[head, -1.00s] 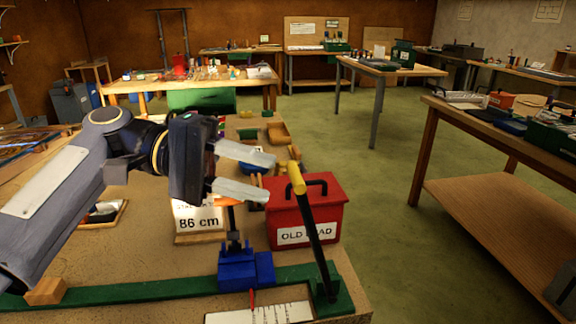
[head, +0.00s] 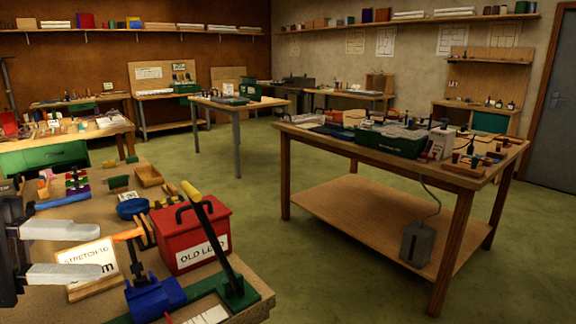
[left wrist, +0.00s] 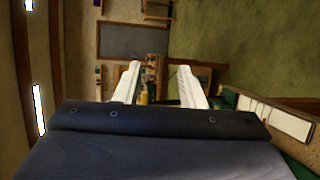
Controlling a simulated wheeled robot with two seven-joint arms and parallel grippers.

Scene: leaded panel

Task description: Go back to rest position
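My left gripper (head: 82,251) is at the left edge of the head view, its two pale fingers apart with nothing between them. It is above the near workbench (head: 250,278), in front of the stretch sign (head: 84,262). Its open fingers also show in the left wrist view (left wrist: 157,88). My right gripper is in neither view.
A red "OLD LEAD" box (head: 192,240), a lever with a yellow grip (head: 214,238) and a blue vise (head: 155,298) stand close to the gripper on the bench. A wooden table (head: 400,205) stands at right. Green floor (head: 235,185) lies open between.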

